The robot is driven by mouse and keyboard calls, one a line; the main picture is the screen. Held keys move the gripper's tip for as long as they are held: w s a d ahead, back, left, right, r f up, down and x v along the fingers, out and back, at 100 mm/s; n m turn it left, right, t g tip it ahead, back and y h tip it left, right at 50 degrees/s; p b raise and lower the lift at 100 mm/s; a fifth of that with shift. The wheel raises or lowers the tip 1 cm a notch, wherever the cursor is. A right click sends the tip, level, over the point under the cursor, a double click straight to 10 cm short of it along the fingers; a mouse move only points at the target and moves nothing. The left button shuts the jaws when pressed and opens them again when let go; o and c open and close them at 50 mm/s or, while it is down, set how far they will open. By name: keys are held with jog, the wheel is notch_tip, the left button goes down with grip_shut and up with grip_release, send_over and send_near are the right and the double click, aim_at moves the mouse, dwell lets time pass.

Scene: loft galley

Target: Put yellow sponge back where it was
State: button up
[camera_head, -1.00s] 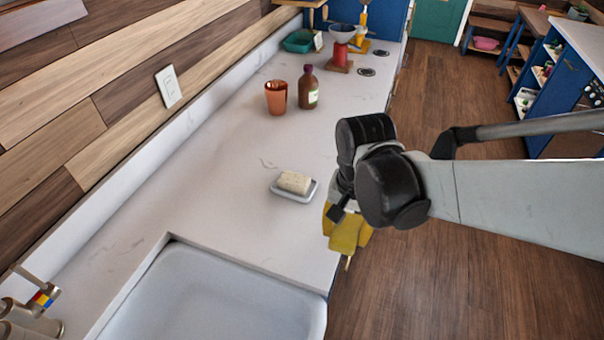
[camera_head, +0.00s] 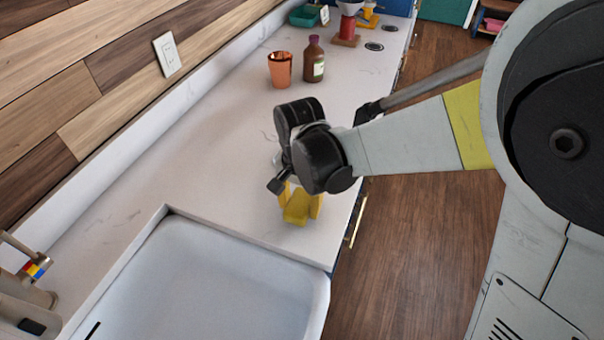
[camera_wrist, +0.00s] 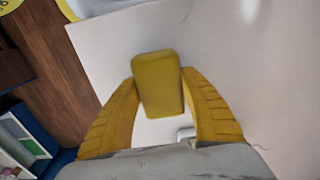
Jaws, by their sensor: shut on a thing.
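The yellow sponge (camera_wrist: 158,86) is held between the two yellow fingers of my gripper (camera_wrist: 160,78) in the wrist view. In the head view my gripper (camera_head: 298,203) points down over the white counter (camera_head: 200,160), near the sink's far right corner. The fingers and sponge are both yellow there and hard to tell apart. The gap below the sponge cannot be judged. A small white dish (camera_wrist: 186,132) shows partly behind the sponge in the wrist view; in the head view my arm hides nearly all of it.
The white sink (camera_head: 220,285) lies in front, left of my gripper. A copper cup (camera_head: 280,69) and a brown bottle (camera_head: 313,60) stand farther back on the counter. A red-based appliance (camera_head: 347,28) and teal container (camera_head: 308,15) are beyond. Bare counter lies left of my gripper.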

jog(key=shift+f, duration=0.6)
jog(key=shift+f, duration=0.2)
jog(key=o, duration=1.1)
jog(key=shift+r, duration=0.1)
